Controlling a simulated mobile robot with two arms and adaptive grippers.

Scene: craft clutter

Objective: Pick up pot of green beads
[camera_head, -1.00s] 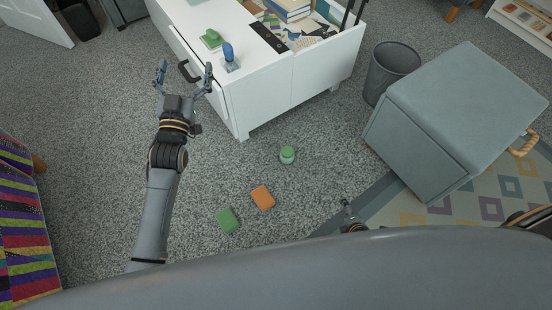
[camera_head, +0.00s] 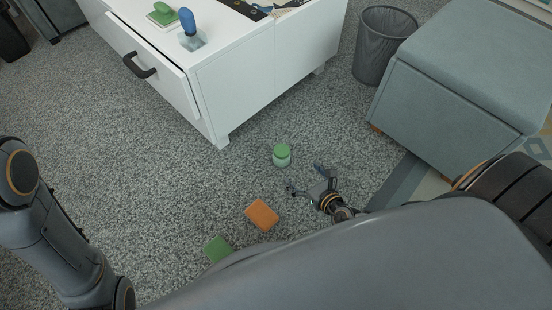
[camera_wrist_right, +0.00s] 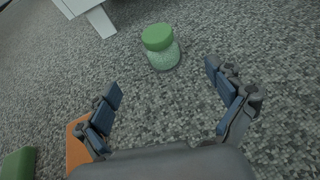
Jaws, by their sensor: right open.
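The pot of green beads (camera_head: 282,155) is a small clear jar with a green lid, standing upright on the grey carpet in front of the white cabinet. In the right wrist view the pot (camera_wrist_right: 161,47) is beyond the fingertips, between their lines. My right gripper (camera_head: 307,180) is open and empty, low over the carpet just below and right of the pot in the head view. Its spread fingers (camera_wrist_right: 165,85) show in the wrist view, apart from the pot. My left arm is at the left edge of the head view; its gripper is out of view.
An orange block (camera_head: 262,214) and a green block (camera_head: 217,249) lie on the carpet nearer me. The white cabinet (camera_head: 265,80) stands behind the pot, with a wire bin (camera_head: 385,48) and a grey-green ottoman (camera_head: 455,85) to the right. Carpet around the pot is clear.

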